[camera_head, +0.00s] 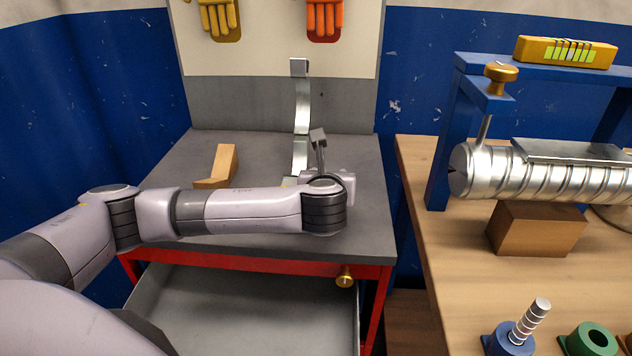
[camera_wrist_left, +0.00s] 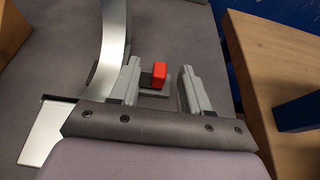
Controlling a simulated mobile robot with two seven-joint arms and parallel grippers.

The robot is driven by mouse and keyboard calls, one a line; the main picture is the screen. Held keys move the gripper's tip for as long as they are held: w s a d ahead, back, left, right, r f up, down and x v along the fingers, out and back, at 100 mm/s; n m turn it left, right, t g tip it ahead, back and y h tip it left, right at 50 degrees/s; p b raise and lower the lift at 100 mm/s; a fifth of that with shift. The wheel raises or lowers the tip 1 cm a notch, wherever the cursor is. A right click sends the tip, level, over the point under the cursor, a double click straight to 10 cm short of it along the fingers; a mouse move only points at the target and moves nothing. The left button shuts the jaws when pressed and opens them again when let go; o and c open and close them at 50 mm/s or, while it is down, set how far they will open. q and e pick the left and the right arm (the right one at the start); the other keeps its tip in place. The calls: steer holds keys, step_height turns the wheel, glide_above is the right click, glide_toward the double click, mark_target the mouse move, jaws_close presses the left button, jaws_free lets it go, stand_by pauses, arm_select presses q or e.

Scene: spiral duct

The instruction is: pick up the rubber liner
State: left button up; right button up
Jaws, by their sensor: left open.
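My left gripper (camera_wrist_left: 160,68) is open, with a finger on each side of a small red block (camera_wrist_left: 159,72) and a dark grey piece (camera_wrist_left: 146,80) beside it. They lie low on a grey base on the worktop, nearer the left finger in the wrist view. I cannot tell for sure whether the dark or red piece is the rubber liner, or whether a finger touches it. In the head view my left arm reaches over the grey worktop (camera_head: 165,165) and hides the small pieces. My right gripper is out of view.
A curved metal strip (camera_head: 302,105) stands close beside the gripper, also in the wrist view (camera_wrist_left: 115,40). A wooden block (camera_head: 224,163) lies left. A drawer (camera_head: 240,305) is open in front. A wooden bench (camera_head: 430,215) with a spiral duct (camera_head: 495,172) stands right.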

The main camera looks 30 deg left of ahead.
arm_select(q)
steer(key=shift+x, duration=1.05)
jaws_close()
